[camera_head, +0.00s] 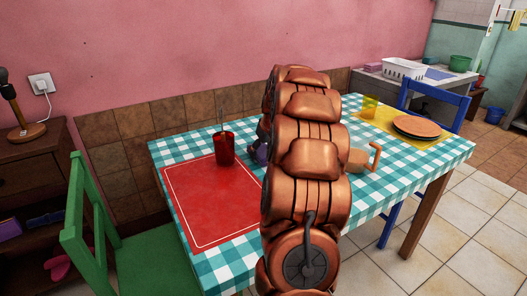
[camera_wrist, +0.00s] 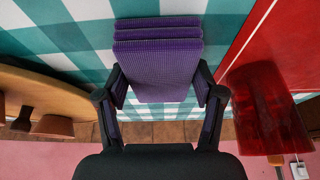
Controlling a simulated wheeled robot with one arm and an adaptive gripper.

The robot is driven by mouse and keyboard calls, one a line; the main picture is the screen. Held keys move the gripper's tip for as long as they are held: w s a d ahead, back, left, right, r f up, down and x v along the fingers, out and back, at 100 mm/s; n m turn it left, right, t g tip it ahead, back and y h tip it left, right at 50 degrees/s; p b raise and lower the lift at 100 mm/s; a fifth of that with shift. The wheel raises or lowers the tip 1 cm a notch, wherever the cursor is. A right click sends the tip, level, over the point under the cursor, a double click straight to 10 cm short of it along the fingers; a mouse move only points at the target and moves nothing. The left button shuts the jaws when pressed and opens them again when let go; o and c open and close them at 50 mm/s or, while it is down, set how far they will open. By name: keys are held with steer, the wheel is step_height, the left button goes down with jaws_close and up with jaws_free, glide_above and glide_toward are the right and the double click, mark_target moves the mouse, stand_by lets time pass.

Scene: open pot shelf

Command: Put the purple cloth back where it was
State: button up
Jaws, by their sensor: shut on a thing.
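The purple cloth (camera_wrist: 158,62) is folded into a thick pad in the wrist view. My gripper (camera_wrist: 160,92) has its two black fingers on either side of the cloth, shut on it. Behind the cloth is the teal-and-white checked tablecloth (camera_wrist: 70,35). In the head view, a small purple patch of the cloth (camera_head: 262,153) shows at the left edge of my arm. My arm hides most of the gripper there. I cannot tell whether the cloth touches the table.
A red tumbler (camera_head: 224,149) stands on a red placemat (camera_head: 205,205), close to my gripper's right in the wrist view. A tan mug (camera_head: 360,159) is right of my arm. Plates (camera_head: 417,126) lie on a yellow mat. A green chair (camera_head: 78,210) and a blue chair (camera_head: 462,104) flank the table.

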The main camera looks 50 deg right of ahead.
steer(key=shift+f, duration=0.1)
steer(key=o, duration=1.2)
steer(key=v, duration=1.2)
steer(key=shift+r+p, duration=0.25)
steer(key=shift+p, duration=0.2)
